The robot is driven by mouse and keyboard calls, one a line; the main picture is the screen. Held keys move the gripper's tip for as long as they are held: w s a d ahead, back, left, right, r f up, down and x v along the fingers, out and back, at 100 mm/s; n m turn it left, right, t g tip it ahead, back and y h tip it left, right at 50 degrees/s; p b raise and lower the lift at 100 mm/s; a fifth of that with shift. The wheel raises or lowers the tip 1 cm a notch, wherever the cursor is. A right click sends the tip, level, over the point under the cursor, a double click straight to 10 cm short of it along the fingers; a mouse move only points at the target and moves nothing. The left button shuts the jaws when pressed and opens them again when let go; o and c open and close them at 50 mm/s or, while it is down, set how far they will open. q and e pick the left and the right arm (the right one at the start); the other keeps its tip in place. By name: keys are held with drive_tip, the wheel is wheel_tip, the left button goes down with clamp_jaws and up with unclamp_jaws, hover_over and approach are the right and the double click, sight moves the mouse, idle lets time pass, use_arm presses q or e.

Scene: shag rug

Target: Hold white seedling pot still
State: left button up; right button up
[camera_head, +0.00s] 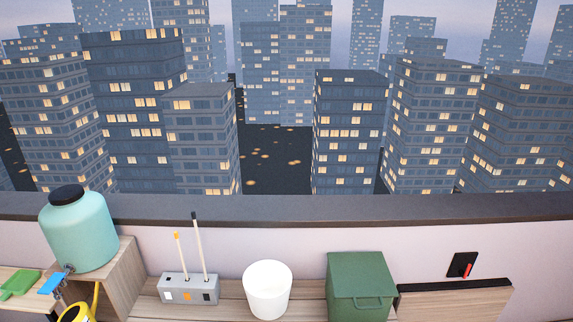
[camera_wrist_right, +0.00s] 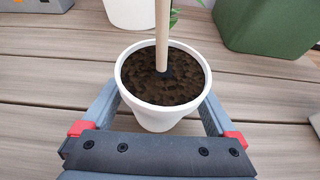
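The white seedling pot (camera_wrist_right: 158,118) stands upright on the wooden planks in the right wrist view, filled with dark brown soil (camera_wrist_right: 140,75). My right gripper (camera_wrist_right: 162,100) has one finger on each side of the pot, and both appear to press on its wall below the rim. The fingertips are hidden by the pot. A pale wooden stick (camera_wrist_right: 162,35) stands upright with its lower end in the middle of the soil; its top is out of view. A bit of green leaf (camera_wrist_right: 175,16) shows behind the stick. The head view shows neither gripper and not this pot.
A larger white container (camera_head: 267,290) stands behind the pot, between a grey holder (camera_head: 188,289) with two upright sticks and a green box (camera_head: 358,286). A teal tank (camera_head: 80,232), yellow can (camera_head: 77,313) and green tool (camera_head: 20,283) are at left. Bare planks surround the pot.

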drive_tip(key=c, duration=1.2)
drive_tip(key=o, duration=1.4)
drive_tip(key=c, duration=1.4)
